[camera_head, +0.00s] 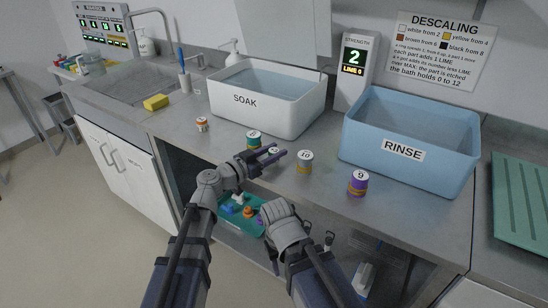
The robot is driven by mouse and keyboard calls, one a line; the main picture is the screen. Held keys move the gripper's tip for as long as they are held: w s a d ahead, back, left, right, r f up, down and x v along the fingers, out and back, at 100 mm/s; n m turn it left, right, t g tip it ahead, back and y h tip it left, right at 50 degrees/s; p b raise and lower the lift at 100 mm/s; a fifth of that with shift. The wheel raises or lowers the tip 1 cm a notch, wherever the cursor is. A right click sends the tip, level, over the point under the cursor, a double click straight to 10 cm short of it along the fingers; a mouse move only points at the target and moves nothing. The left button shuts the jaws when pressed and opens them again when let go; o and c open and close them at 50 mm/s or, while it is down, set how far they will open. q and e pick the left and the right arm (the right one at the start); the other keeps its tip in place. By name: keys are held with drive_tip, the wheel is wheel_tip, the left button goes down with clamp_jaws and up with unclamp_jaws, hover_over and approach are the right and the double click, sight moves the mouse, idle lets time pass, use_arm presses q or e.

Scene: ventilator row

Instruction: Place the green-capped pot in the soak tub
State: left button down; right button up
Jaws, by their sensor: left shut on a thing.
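A pot with a green rim and a pale numbered top (254,138) stands upright on the counter in front of the soak tub. The white soak tub (243,114), marked SOAK, stands behind it and holds clear liquid. My left gripper (273,156) is just right of and in front of the green-rimmed pot. It is shut on a pale-topped pot (273,150), whose body is mostly hidden by the fingers.
Pot 10 (305,162), purple pot 9 (358,183) and an orange-banded pot (202,124) stand along the counter. The blue rinse tub (380,163) is at right. A yellow sponge (156,102) lies by the sink. A strength display (354,58) reads 2, LIME 0.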

use_arm(q)
drive_tip(key=shift+c, duration=2.2)
unclamp_jaws()
drive_tip(key=shift+r, duration=0.2)
drive_tip(key=v, duration=1.2)
drive_tip(key=shift+p, duration=0.4)
